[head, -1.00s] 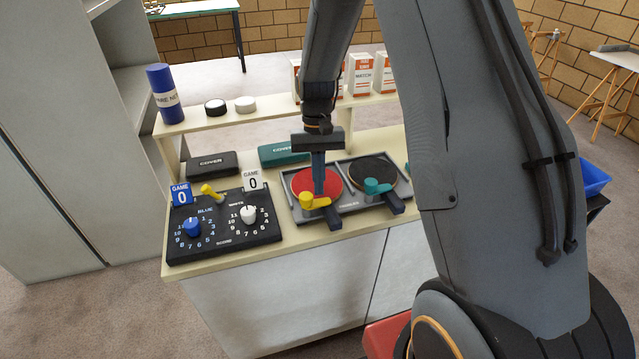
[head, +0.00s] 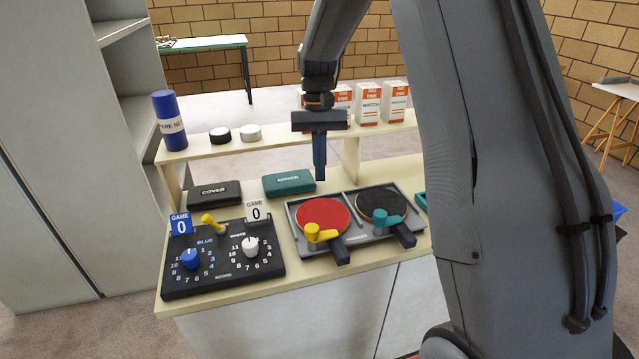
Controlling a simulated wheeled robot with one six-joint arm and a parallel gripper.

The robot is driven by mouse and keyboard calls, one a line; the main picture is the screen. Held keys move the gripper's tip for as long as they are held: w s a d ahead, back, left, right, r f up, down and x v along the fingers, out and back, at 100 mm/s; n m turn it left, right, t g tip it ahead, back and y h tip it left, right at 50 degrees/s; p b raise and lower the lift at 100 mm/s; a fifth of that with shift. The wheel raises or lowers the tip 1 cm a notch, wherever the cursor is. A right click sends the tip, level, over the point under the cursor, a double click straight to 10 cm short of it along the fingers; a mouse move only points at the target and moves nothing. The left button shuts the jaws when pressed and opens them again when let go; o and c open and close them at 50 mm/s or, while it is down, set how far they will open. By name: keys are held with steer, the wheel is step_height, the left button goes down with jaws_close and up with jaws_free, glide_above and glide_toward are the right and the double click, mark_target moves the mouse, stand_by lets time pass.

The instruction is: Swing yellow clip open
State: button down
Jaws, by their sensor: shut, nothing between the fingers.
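The yellow clip (head: 322,234) sits at the front of the grey paddle tray (head: 352,246), by the red paddle (head: 324,212). Its arm lies across the lower part of the red paddle, near the handle. A teal clip (head: 383,219) lies likewise across the black paddle (head: 385,203) to its right. My gripper (head: 320,176) points straight down, shut and empty. In the picture it shows above the red paddle and behind the yellow clip, apart from both.
A black scoreboard (head: 222,262) with blue and white knobs and a yellow lever stands left of the tray. Black (head: 214,193) and teal (head: 289,182) covers lie behind. A raised shelf (head: 285,137) holds a blue tube (head: 169,120), two pucks and white match boxes (head: 368,104).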

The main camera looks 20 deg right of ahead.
mark_target(322, 232)
steer(key=shift+a+r, duration=0.1)
stand_by(0.3)
steer(key=shift+s+a+n+b, duration=0.3)
steer(key=shift+n+b, duration=0.4)
steer(key=shift+b, duration=0.4)
steer(key=p+x, duration=0.2)
steer(key=x, duration=0.7)
steer(key=shift+s+d+f, duration=0.1)
steer(key=shift+s+f, duration=0.05)
steer(key=shift+f, duration=0.2)
steer(key=shift+s+p, duration=0.85)
steer(key=shift+s, duration=0.35)
steer(key=shift+s+f, duration=0.15)
steer(key=shift+s, duration=0.6)
